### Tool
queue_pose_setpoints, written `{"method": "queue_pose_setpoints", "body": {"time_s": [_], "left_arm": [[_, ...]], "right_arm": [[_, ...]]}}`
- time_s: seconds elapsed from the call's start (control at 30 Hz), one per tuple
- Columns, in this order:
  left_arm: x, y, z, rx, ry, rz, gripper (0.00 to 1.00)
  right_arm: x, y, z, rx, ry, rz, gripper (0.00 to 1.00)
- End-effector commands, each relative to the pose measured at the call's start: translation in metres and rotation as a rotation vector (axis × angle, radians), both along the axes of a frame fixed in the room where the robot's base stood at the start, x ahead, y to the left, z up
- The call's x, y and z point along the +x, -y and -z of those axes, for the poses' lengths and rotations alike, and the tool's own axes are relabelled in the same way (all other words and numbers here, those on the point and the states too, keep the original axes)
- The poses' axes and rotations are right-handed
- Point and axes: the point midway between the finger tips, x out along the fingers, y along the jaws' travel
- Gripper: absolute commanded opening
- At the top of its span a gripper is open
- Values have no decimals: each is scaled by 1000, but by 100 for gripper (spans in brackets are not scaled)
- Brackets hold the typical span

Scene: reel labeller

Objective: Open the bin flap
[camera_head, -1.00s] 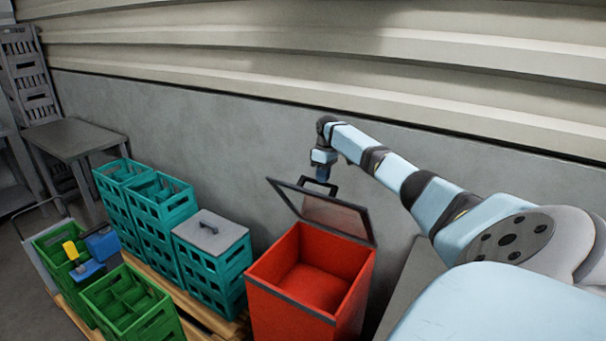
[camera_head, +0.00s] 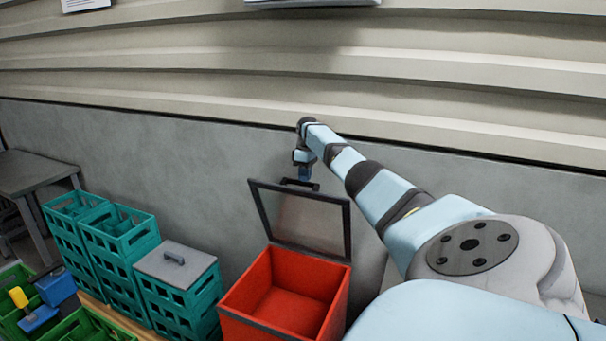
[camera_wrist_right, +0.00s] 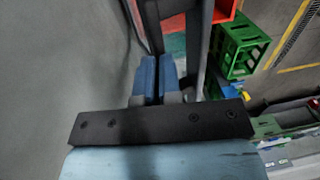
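The red bin (camera_head: 236,300) stands right of the crates, and its inside shows. Its flap (camera_head: 312,220), a dark frame around a clear panel, is raised and stands nearly upright at the bin's back edge. My right gripper (camera_head: 304,174) is at the flap's dark handle (camera_head: 299,184) on the top edge. In the right wrist view, the blue fingers (camera_wrist_right: 157,80) are close together by a dark bar and look shut on the handle. The exact contact is partly hidden. My left gripper is not in view.
Teal crates (camera_head: 112,235) stand left of the bin, one stack topped by a grey lid (camera_head: 177,263) with a handle. Green crates (camera_head: 85,328) hold blue and yellow items at lower left. A grey table (camera_head: 30,172) stands at far left. The wall is close behind the flap.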

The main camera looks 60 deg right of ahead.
Motion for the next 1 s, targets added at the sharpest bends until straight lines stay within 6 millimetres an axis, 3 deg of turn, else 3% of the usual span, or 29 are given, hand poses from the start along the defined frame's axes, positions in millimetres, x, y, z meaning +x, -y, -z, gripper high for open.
{"method": "queue_pose_setpoints", "body": {"time_s": [0.03,0.13,0.2,0.33,0.77,0.87,1.0], "left_arm": [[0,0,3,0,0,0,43],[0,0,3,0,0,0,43],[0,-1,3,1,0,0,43],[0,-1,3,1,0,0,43],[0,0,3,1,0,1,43],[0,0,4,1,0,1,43],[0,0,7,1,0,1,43]], "right_arm": [[-5,0,18,1,-27,1,0],[-5,0,18,1,-28,1,0],[-5,0,18,2,-28,2,21],[-5,0,17,1,-27,2,49],[-6,1,14,-1,-26,5,49],[-6,2,5,-2,-24,5,49],[-6,2,-21,-4,-17,5,49]]}}
